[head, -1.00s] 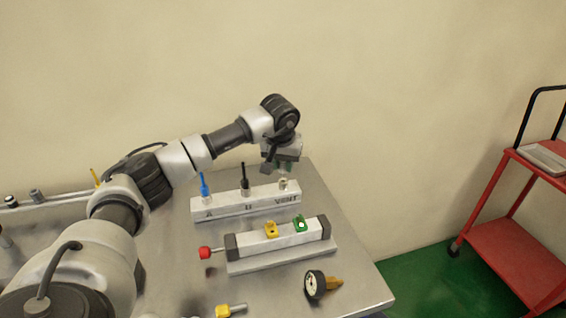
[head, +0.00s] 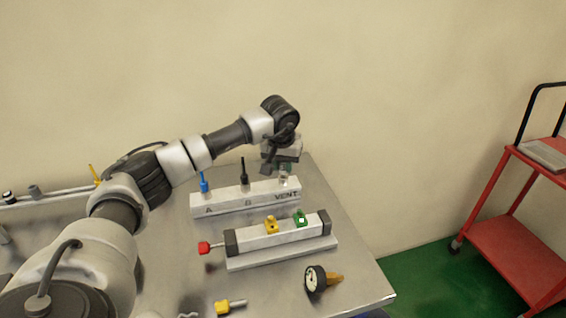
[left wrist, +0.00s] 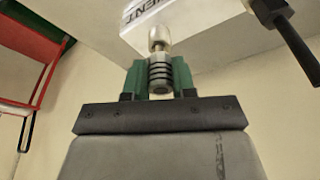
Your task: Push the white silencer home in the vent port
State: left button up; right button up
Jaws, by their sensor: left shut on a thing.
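I cannot tell how deep the neck sits in the port. In the head view my left gripper (head: 284,166) is just above the vent port (head: 283,181) at the right end of the white block (head: 240,206). The silencer is hard to make out there. My right gripper does not show.
A blue fitting (head: 204,183) and a black fitting (head: 243,174) stand on the block's A and B ports. In front lies a cylinder (head: 255,241) with yellow and green clips and a red knob. A gauge (head: 315,279) lies at the front right. A red cart (head: 510,215) stands farther right.

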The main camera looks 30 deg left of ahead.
pick_arm(q)
jog(key=shift+f+b, duration=0.35)
jog(key=shift+f, duration=0.35)
jog(key=o, duration=1)
jog(key=shift+r, duration=0.1)
jog(key=shift+p+v, duration=2.5)
jog(key=shift+v, duration=0.9)
jog(key=b+v, duration=0.2)
jog(key=v, duration=0.9)
